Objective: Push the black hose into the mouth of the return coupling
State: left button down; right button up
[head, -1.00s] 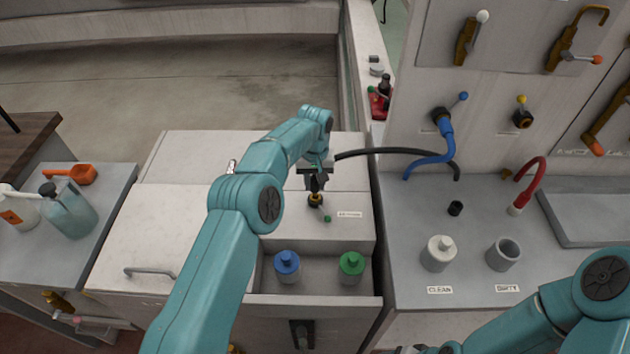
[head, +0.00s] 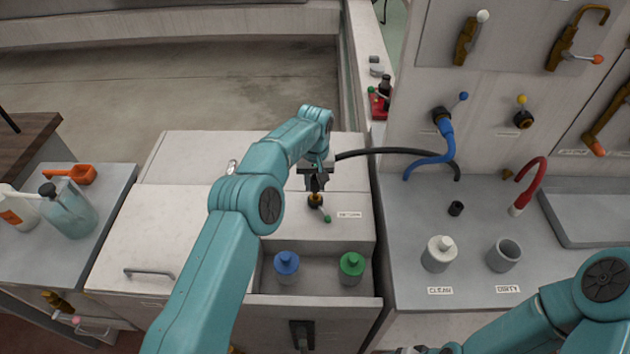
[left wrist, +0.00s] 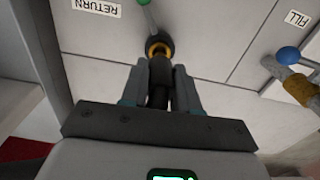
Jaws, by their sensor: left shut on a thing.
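The black hose (head: 395,151) runs from the right-hand counter across to my left gripper (head: 315,183). My left gripper is shut on the hose near its end, just above the return coupling (head: 316,201). The coupling has a brass ring and a green-tipped lever, beside a RETURN label. In the left wrist view the hose (left wrist: 160,72) lies between the fingers (left wrist: 162,88), lined up with the coupling's brass ring (left wrist: 158,48). The hose end meets the ring there; whether it is inside the mouth, and how deep, I cannot tell. My right gripper is out of view.
A blue hose (head: 446,143) hangs by the wall panel.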

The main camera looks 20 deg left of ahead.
aim_at(315, 190)
pick_arm(q)
jog(key=shift+f, duration=0.3)
jog(key=shift+f+b, duration=0.3)
jog(key=shift+b, duration=0.15)
jog(key=shift+f, duration=0.3)
jog(key=shift+f+b, duration=0.35)
jog(key=shift+b, duration=0.1)
jog(key=shift+f+b, duration=0.45)
jog(key=shift+f, duration=0.1)
jog(key=c, duration=0.8)
grip_release()
jog(key=shift+o, duration=0.2)
